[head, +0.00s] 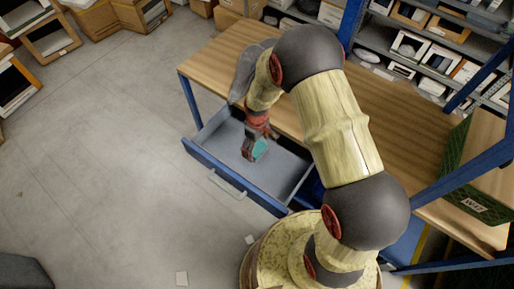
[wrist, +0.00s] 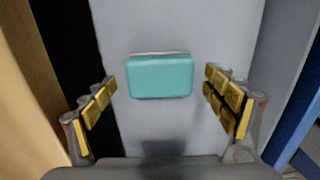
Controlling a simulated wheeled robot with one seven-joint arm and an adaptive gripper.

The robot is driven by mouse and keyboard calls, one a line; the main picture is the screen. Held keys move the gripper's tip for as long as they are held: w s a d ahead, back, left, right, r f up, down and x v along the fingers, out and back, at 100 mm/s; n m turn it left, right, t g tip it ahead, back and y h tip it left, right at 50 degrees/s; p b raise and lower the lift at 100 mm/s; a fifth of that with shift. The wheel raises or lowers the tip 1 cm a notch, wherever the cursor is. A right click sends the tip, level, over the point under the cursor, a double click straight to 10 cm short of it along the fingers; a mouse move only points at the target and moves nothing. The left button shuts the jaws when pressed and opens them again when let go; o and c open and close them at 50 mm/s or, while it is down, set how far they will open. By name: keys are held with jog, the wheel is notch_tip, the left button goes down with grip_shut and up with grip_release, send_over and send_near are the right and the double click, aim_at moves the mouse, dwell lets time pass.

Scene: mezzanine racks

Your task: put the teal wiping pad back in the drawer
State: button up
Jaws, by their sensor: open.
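The teal wiping pad (wrist: 160,77) lies on the grey floor of the open drawer (head: 213,155). In the head view the pad (head: 260,149) shows just beside my gripper, partly hidden by it. My gripper (head: 251,153) reaches down into the drawer. In the wrist view my gripper (wrist: 162,92) has its yellow-padded fingers spread wide, with the pad in the gap between them and a little ahead. No finger touches the pad in that view. The drawer floor (wrist: 225,60) around the pad is bare.
The drawer is pulled out from under a wooden table (head: 390,110) with blue legs. A green crate (head: 452,150) stands at the table's right end. Racks of boxes (head: 425,40) stand behind. The concrete floor (head: 100,150) at left is mostly clear.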

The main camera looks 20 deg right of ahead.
notch_tip(320, 180, up, 10)
jog(key=p, duration=0.2)
notch_tip(320, 180, up, 13)
jog(key=m+t, duration=0.1)
jog(key=m, duration=0.1)
send_over(257, 148)
jog(key=s, duration=0.2)
jog(key=s+d+r+m+t, duration=0.1)
jog(key=s+r+m+t, duration=0.3)
jog(key=s+r, duration=1.5)
jog(key=shift+s+d+r+m+t, duration=0.3)
jog(key=shift+s+d+r+m, duration=0.05)
jog(key=shift+r+m, duration=0.25)
notch_tip(257, 148, down, 2)
jog(key=b, duration=0.2)
jog(key=shift+f+b, duration=0.15)
jog(key=shift+b, duration=0.2)
